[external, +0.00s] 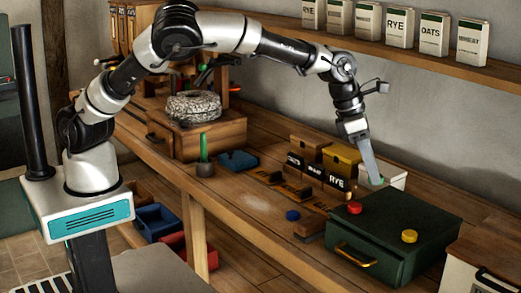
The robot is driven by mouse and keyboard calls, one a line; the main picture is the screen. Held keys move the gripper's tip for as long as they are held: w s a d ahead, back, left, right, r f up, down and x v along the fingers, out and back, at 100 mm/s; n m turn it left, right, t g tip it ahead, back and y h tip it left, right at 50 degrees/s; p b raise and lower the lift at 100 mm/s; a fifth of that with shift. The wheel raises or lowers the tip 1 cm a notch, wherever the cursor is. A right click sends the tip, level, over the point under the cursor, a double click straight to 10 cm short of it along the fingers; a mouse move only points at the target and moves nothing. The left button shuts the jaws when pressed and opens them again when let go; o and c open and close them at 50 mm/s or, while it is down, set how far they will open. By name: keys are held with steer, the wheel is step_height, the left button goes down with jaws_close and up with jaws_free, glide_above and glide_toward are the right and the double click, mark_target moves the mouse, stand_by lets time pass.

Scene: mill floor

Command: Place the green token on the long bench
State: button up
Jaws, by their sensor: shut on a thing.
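My gripper (375,179) points down at the right, at the back edge of the dark green box. It is shut on the green token (378,182), of which only a small green part shows at the fingertips. I cannot tell whether the token touches anything below it. The long wooden bench (228,192) runs along the wall from the back left to the front right, with a bare, floury patch at its middle.
The dark green drawer box (395,215) bears a red token (354,207) and a yellow token (409,236). A blue token (292,215) lies left of it. A white container (397,174) stands beside my gripper. Labelled boxes (340,162), a blue tray (238,160) and a millstone (194,106) stand farther left.

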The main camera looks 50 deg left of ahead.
steer(key=w+a+f+n+b, duration=0.1)
steer(key=a+b, duration=0.2)
steer(key=a, duration=0.7)
steer(key=w+a+f+n+y+b, duration=0.1)
steer(key=w+a+f+b, duration=0.15)
steer(key=a, duration=0.85)
steer(key=w+a+n+b, duration=0.1)
steer(key=a+b, duration=0.2)
steer(key=a, duration=0.7)
steer(key=shift+n+t+y, duration=0.3)
steer(key=shift+n+t, duration=0.1)
steer(key=shift+n, duration=0.4)
steer(key=s+a+f+b, duration=0.3)
steer(key=a, duration=0.3)
steer(key=s+a+f+b, duration=0.2)
steer(key=s+a+f, duration=0.1)
steer(key=a, duration=0.4)
steer(key=s+a+f+b, duration=0.3)
steer(key=s+a+f, duration=0.1)
steer(key=a, duration=0.3)
steer(key=shift+a+f+b, duration=0.2)
steer(key=shift+f+b, duration=0.1)
steer(key=shift+f, duration=0.2)
steer(key=shift+w+f+b, duration=0.1)
steer(key=shift+f+b, duration=1.25)
steer(key=shift+f, duration=1.25)
steer(key=shift+f, duration=0.1)
